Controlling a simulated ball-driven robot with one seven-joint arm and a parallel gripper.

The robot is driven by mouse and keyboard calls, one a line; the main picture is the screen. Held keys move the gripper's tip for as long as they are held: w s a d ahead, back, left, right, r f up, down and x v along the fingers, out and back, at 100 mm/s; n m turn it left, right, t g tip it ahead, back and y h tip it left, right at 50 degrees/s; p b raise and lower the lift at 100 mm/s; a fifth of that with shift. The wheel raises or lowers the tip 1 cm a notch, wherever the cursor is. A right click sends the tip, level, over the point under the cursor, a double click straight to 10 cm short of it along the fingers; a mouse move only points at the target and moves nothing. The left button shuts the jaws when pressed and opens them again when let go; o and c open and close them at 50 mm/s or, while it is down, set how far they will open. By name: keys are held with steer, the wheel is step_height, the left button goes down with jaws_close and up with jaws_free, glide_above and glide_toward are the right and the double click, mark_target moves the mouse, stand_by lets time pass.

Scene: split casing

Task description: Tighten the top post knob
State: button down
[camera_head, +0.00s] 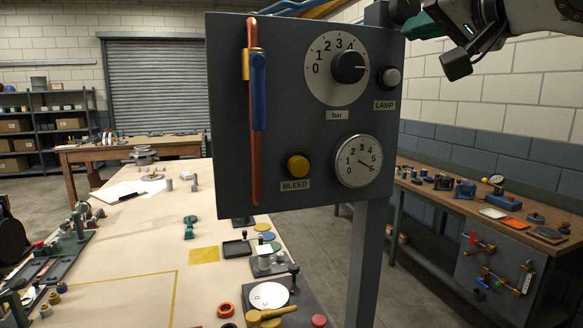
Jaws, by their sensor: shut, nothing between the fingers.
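My gripper (416,27) comes in from the top right, with green and dark fingers.
The panel also carries a lamp (390,77), a yellow bleed button (298,165), a gauge (358,161) and a copper pipe with a blue handle (259,92). A table (140,250) with parts lies below left. A bench (460,205) stands at right.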

mark_target(401, 10)
steer(key=shift+w+r, duration=0.2)
steer(key=shift+r, duration=0.1)
stand_by(0.4)
steer(key=shift+s+a+r+b, duration=0.1)
steer(key=shift+a+b, duration=0.2)
steer(key=shift+s+a+r, duration=0.15)
steer(key=shift+a+r, duration=0.05)
steer(key=shift+r, duration=0.35)
steer(key=shift+s+a+r, duration=0.1)
steer(key=shift+s+r, duration=0.05)
steer(key=shift+r, duration=0.3)
steer(key=shift+a+b, duration=0.3)
steer(key=shift+a, duration=0.4)
steer(key=shift+f, duration=0.35)
